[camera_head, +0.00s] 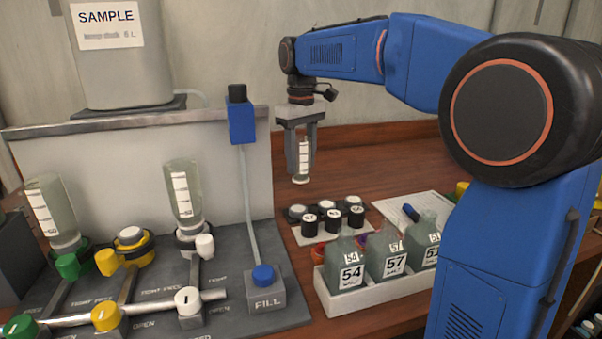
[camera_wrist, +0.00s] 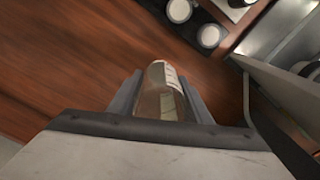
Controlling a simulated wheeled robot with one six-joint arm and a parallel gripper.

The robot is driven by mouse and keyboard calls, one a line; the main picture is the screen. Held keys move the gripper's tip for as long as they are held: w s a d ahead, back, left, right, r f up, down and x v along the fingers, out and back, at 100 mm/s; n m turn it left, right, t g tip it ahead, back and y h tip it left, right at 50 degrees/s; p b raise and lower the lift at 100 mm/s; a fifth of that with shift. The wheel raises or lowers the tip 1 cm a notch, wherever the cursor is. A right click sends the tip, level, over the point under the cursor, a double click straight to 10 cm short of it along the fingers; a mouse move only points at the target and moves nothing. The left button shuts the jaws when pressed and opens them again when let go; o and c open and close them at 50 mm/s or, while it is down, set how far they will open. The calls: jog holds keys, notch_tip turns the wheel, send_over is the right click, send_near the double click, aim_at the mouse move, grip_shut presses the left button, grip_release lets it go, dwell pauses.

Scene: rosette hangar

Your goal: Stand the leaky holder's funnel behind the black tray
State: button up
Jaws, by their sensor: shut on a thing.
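My gripper (camera_head: 301,172) points down and is shut on a clear funnel (camera_head: 304,157) with a white scale. The funnel hangs upright above the wooden bench, clear of it, behind the small pots. In the wrist view, the funnel (camera_wrist: 160,92) sits between the two fingers. Two similar funnels stand in holders on the grey rig: one at the green valve (camera_head: 50,212) and one at the white valve (camera_head: 184,195). The holder at the yellow valve (camera_head: 131,238) has no funnel. I cannot make out for certain which thing is the black tray.
A white tray (camera_head: 345,297) with numbered bottles is nearer. A blue FILL button (camera_head: 263,275) and its tube stand left. The wooden bench (camera_head: 375,160) behind the pots is clear.

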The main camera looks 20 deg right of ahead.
aim_at(301, 172)
jog(key=shift+f, duration=1.95)
jog(key=shift+f, duration=0.1)
jog(key=o, duration=1.1)
jog(key=shift+c, duration=0.2)
notch_tip(301, 172, up, 12)
jog(key=shift+d, duration=0.1)
